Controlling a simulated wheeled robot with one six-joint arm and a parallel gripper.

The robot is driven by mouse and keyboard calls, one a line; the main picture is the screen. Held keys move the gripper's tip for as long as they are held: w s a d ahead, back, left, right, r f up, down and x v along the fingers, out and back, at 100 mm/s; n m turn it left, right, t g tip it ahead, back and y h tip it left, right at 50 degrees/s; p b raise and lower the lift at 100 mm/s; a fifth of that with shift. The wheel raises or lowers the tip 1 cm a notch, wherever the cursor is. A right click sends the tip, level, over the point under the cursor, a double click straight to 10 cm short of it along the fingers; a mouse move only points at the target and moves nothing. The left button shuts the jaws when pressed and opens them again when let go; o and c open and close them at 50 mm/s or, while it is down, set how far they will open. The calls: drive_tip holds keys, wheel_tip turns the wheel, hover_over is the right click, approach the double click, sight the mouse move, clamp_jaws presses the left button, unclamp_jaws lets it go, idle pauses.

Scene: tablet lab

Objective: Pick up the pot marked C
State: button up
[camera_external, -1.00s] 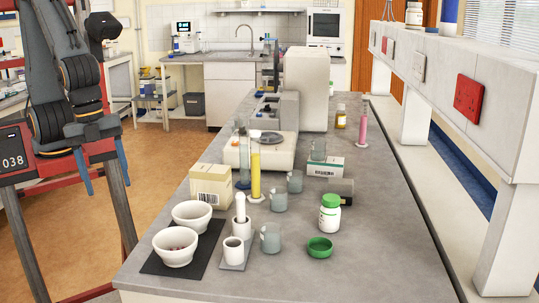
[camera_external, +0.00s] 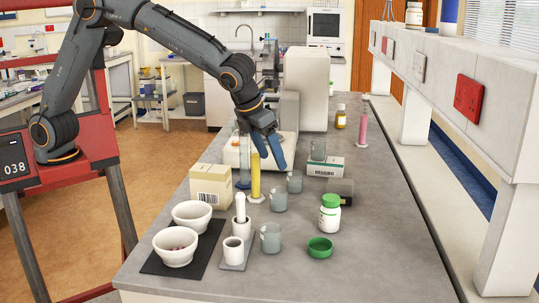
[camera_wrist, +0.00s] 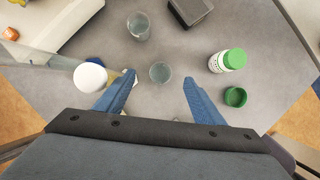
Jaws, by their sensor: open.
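No letter C is readable on anything in view. A white pot with a green cap (camera_external: 329,214) stands upright on the bench, right of centre; it also shows in the wrist view (camera_wrist: 226,61). A small round green lid or dish (camera_external: 320,247) lies in front of it, and at right in the wrist view (camera_wrist: 235,97). My gripper (camera_external: 271,160) is open and empty above the bench, left of and behind the white pot. In the wrist view its blue fingers (camera_wrist: 158,77) are spread, with the white pot beyond the right finger.
Several glass beakers (camera_external: 270,238) stand along the bench's middle; one (camera_wrist: 159,72) shows between my fingers. The front right bench is bare.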

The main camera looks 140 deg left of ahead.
approach(279, 191)
drive_tip(key=w, duration=0.1)
drive_tip(key=shift+w+d+p+x, duration=0.15)
drive_tip(key=shift+p+x, duration=0.25)
drive_tip(key=shift+x, duration=1)
drive_tip(key=shift+w+d+p+x, duration=0.15)
drive_tip(key=shift+p+x, duration=0.25)
drive_tip(key=shift+x, duration=0.95)
drive_tip(key=shift+w+d+p+x, duration=0.15)
drive_tip(key=shift+p+x, duration=0.25)
drive_tip(key=shift+x, duration=1)
drive_tip(key=shift+a+f, duration=0.1)
drive_tip(key=shift+f, duration=0.05)
drive_tip(key=shift+c, duration=0.3)
drive_tip(key=c, duration=1.1)
